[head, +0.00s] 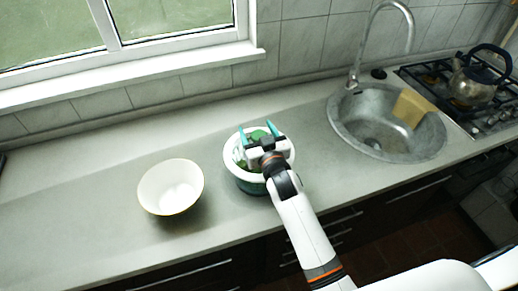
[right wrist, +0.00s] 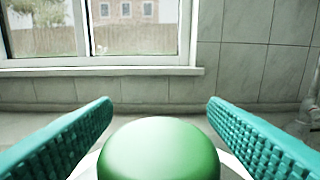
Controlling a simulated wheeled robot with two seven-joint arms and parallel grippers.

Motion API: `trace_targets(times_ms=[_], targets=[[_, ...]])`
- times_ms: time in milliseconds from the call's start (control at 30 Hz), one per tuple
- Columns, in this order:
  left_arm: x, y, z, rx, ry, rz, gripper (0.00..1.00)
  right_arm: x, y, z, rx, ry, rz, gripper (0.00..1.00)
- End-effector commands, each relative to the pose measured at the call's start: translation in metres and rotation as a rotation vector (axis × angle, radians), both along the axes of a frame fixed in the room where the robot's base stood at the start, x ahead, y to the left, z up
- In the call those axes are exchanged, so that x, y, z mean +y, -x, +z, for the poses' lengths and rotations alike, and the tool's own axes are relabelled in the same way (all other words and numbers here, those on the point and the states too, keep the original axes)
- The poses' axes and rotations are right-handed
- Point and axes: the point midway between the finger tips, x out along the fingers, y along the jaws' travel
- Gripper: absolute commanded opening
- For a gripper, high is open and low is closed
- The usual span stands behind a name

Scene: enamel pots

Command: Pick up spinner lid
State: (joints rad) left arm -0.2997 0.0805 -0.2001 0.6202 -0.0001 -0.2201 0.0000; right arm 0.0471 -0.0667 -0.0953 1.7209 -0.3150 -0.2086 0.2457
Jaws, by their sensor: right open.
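The spinner lid (head: 231,155) is white and round with green in its middle, and sits on the dark green spinner bowl (head: 245,184) on the counter. My right gripper (head: 259,131) is over the lid, partly hiding it. In the right wrist view, the lid's green knob (right wrist: 160,150) rises low in the middle, with a white rim behind it. The teal fingers of my right gripper (right wrist: 160,106) are open, one to each side of the knob, with visible gaps. My left gripper is not in view.
A white bowl (head: 171,187) stands left of the spinner. A round metal sink (head: 365,128) with a tall faucet (head: 357,60) and a tan block (head: 410,107) is to the right. A kettle (head: 478,78) stands on the stove.

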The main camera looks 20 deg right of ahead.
Motion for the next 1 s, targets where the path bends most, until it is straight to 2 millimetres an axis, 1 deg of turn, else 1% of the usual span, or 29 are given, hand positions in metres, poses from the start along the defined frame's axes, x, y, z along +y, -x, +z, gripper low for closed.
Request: trace_targets(times_ms=[67,267,600,667,700,900,1000], targets=[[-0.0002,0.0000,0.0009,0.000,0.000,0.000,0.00,0.0002,-0.0029,-0.0001,0.001,-0.001,0.000,0.68],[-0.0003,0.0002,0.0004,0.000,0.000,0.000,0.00,0.0003,-0.0029,-0.0007,0.001,-0.001,0.000,0.68],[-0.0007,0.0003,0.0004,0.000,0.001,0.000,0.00,0.0003,-0.0026,-0.0007,0.001,-0.001,0.000,0.12],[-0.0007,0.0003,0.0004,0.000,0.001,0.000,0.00,0.0004,-0.0026,-0.0007,0.001,-0.001,0.000,0.03],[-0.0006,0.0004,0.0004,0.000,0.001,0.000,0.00,0.0004,-0.0026,-0.0007,0.001,-0.001,0.000,0.00],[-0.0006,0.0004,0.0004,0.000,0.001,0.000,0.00,0.0004,-0.0028,0.0007,-0.001,-0.001,0.000,0.00],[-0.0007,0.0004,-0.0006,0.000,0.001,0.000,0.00,0.0001,-0.0031,0.0066,-0.003,0.000,0.000,0.00]])
